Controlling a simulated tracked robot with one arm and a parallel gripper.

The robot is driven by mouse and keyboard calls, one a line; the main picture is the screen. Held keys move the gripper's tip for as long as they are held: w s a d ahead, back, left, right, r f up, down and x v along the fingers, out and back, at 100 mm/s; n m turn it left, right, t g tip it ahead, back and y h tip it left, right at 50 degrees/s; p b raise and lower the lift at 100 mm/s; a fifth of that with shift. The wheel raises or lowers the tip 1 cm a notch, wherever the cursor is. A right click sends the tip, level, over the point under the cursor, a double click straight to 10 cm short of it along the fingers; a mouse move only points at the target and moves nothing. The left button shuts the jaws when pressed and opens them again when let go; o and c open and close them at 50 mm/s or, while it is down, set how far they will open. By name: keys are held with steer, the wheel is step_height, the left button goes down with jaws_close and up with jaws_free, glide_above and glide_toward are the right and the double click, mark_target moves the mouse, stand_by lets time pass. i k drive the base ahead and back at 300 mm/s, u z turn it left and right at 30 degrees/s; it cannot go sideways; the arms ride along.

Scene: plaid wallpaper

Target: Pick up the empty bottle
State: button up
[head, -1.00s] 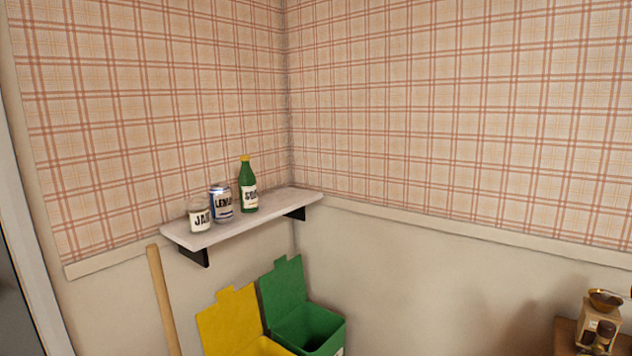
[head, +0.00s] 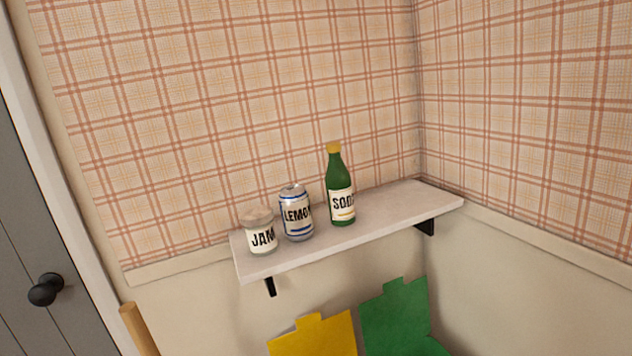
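A green bottle (head: 341,187) with a yellow cap and a label reading SODA stands upright on a white wall shelf (head: 395,212). It is the rightmost of the three things on the shelf. I cannot tell from here whether it is empty. My gripper does not show in this view.
Yellow (head: 315,338) and green (head: 395,315) bin lids stand below the shelf. A wooden pole (head: 138,330) and grey door (head: 40,230) are at left. The shelf's right end is clear.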

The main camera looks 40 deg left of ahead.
mark_target(338, 190)
steer(key=u, duration=0.5)
steer(key=i, duration=0.85)
steer(key=u, duration=0.7)
steer(key=k, duration=0.7)
steer(key=u, duration=0.25)
steer(key=i, duration=0.75)
steer(key=z, duration=0.15)
